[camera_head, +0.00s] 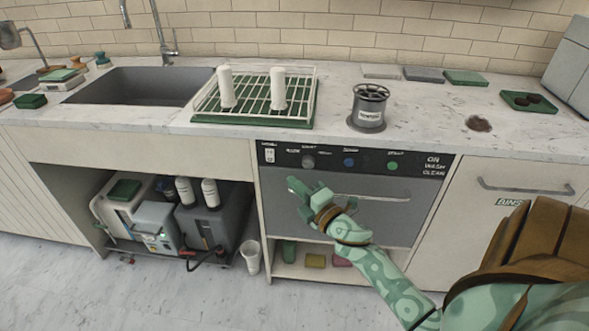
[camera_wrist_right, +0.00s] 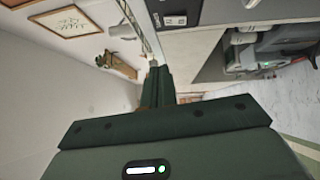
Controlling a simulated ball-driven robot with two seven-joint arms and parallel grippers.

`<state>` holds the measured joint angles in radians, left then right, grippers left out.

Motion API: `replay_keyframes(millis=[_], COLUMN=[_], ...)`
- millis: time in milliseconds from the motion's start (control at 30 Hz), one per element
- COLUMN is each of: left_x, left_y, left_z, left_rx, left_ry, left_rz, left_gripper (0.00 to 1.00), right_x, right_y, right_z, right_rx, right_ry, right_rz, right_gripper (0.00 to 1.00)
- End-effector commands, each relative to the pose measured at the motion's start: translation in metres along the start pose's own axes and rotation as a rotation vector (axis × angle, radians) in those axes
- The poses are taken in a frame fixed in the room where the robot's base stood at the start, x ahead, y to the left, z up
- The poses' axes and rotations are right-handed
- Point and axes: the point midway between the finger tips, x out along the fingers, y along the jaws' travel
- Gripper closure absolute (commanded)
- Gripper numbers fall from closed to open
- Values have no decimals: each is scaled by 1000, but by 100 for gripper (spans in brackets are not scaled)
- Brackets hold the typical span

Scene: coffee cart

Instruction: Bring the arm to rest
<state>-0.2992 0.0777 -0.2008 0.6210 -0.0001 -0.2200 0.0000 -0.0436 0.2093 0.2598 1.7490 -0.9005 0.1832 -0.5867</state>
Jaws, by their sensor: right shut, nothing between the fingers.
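My right arm comes in from the lower right in the head view, green with brown bands. My right gripper (camera_head: 298,187) is in front of the dishwasher (camera_head: 400,215), near the left part of its panel and below the counter edge. Its fingers are shut with nothing between them. The right wrist view shows the dark green gripper body, with the closed fingers (camera_wrist_right: 157,85) pointing away from the camera. My left gripper is not in view.
The counter (camera_head: 330,125) carries a green rack (camera_head: 250,121) with two white bottles, a grey cutlery holder (camera_head: 369,108), folded cloths (camera_head: 424,74) and a green tray (camera_head: 528,102). A sink (camera_head: 140,86) is at left. An open bay (camera_head: 75,182) below holds machines. The floor (camera_head: 50,285) in front is clear.

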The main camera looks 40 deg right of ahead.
Motion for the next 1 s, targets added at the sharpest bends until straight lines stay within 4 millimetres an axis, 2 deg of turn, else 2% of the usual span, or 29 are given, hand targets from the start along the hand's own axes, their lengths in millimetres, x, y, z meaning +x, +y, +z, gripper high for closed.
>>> replay_keyframes(millis=[367, 467, 567, 667, 700, 767, 800, 867, 900, 967, 1000], left_x=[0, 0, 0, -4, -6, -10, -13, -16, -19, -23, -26], left_y=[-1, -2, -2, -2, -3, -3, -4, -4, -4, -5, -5], left_z=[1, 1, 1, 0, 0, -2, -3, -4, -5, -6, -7], left_rx=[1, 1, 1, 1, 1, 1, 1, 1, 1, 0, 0], left_ry=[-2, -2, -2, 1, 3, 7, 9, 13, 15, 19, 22], left_rz=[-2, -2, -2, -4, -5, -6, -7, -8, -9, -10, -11], left_gripper=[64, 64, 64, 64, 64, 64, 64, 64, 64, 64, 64], right_x=[0, 0, -10, -39, -57, -90, -114, -156, -185, -232, -265], right_y=[0, -7, -60, -135, -166, -209, -236, -271, -292, -317, -332], right_z=[0, 6, 10, 0, -6, -18, -27, -41, -50, -64, -73], right_rx=[4, 96, 282, 496, 576, 683, 743, 823, 868, 923, 952], right_ry=[0, -28, -90, -170, -210, -273, -318, -389, -438, -514, -566], right_rz=[0, -21, -136, -312, -390, -507, -584, -697, -771, -879, -950], right_gripper=[100, 100, 100, 100, 100, 100, 100, 100, 100, 100, 100])
